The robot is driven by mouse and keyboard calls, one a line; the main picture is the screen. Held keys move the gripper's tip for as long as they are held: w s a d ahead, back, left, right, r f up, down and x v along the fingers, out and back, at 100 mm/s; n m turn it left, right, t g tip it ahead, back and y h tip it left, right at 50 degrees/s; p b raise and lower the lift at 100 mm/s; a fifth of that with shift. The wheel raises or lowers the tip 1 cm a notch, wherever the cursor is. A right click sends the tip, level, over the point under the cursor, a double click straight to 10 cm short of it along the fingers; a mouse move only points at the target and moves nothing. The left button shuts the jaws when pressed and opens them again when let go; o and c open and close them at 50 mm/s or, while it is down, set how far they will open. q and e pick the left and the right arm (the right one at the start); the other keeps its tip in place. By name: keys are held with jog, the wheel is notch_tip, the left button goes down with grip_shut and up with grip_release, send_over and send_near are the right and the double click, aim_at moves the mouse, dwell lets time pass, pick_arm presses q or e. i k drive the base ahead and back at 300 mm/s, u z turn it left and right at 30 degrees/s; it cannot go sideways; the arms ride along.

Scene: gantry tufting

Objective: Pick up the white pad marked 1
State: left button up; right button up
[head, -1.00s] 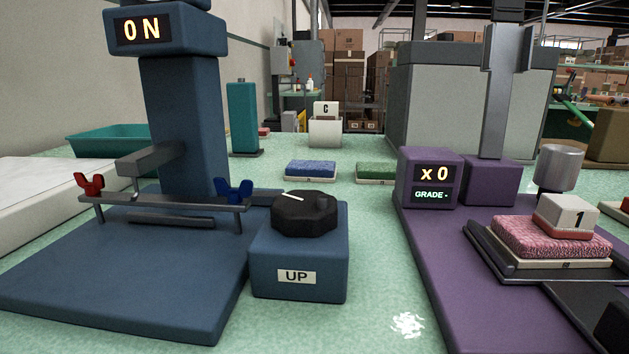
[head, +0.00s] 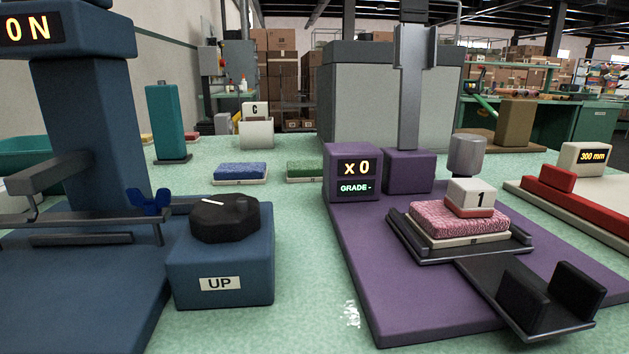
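The white pad marked 1 (head: 470,194) is a small white block with a black 1 on its front face and a reddish layer underneath. It rests on a pink tufted sample (head: 445,219), toward its back right. The sample has a pale backing and lies in a dark tray (head: 407,240) on the purple machine (head: 370,275). A grey cylinder (head: 467,154) hangs just above and behind the pad, with a visible gap. Neither of my grippers shows in the head view.
A dark slide (head: 490,279) with two upright black blocks (head: 550,292) extends toward the front right. The blue machine (head: 85,140) with its UP knob box (head: 221,270) stands left. Blue (head: 240,172) and green (head: 304,170) samples lie behind. Green table (head: 305,250) is clear between the machines.

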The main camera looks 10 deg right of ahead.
aim_at(466, 198)
jog(key=k, duration=0.5)
jog(key=u, duration=1.05)
jog(key=k, duration=0.7)
jog(key=z, duration=1.55)
